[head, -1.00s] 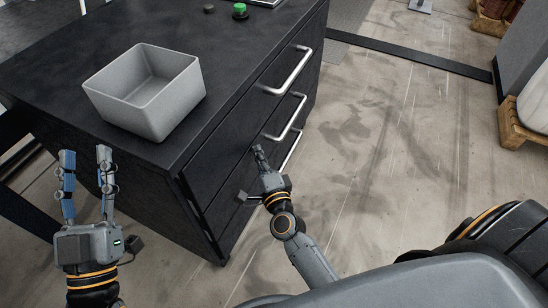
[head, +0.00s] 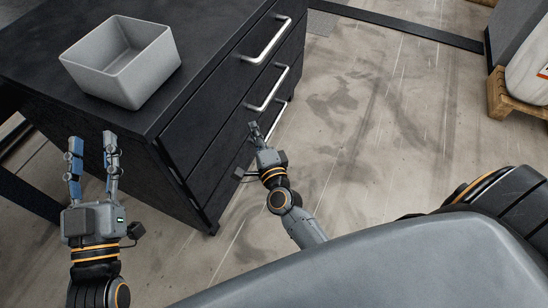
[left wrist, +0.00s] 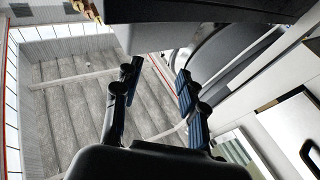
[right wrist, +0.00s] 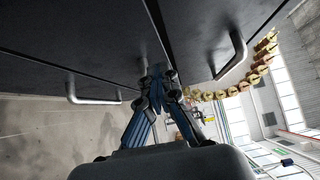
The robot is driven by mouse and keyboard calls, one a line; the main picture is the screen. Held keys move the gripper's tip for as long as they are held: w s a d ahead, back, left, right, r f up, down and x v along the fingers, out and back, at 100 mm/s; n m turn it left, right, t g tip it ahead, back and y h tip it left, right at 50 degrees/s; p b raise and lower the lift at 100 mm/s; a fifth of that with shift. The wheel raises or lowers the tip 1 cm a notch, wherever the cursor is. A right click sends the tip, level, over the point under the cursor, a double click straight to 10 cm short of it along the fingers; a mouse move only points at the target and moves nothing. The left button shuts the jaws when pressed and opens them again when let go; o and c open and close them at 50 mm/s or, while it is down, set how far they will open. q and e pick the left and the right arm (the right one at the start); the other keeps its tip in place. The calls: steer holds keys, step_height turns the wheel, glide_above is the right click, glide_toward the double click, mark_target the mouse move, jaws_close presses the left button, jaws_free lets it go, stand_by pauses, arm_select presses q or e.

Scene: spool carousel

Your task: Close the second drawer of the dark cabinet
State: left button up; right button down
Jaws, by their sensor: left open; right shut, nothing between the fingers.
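The dark cabinet (head: 30,60) stands at the upper left of the head view, with several drawers on its right-hand face. The second drawer's bar handle (head: 268,90) sits below the top drawer's handle (head: 267,40). The drawer fronts look nearly flush; I cannot tell whether a small gap remains. My right gripper (head: 254,128) is shut and empty, its fingertips close to the drawer fronts below the second handle. In the right wrist view its fingertips (right wrist: 158,72) are near a seam between two fronts; contact is unclear. My left gripper (head: 92,138) is open and empty beside the cabinet's near side.
A grey open bin (head: 125,85) stands on the cabinet top. The concrete floor right of the cabinet is clear. A wooden pallet (head: 505,98) with a white load stands at the far right.

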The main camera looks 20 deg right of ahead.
arm_select(q)
step_height(320, 180, down, 6)
steer(key=w+a+g+y+p, duration=0.1)
steer(key=g, duration=0.2)
steer(key=shift+w, duration=0.15)
arm_select(e)
steer(key=s+a, duration=0.1)
steer(key=s, duration=0.7)
steer(key=shift+s, duration=0.25)
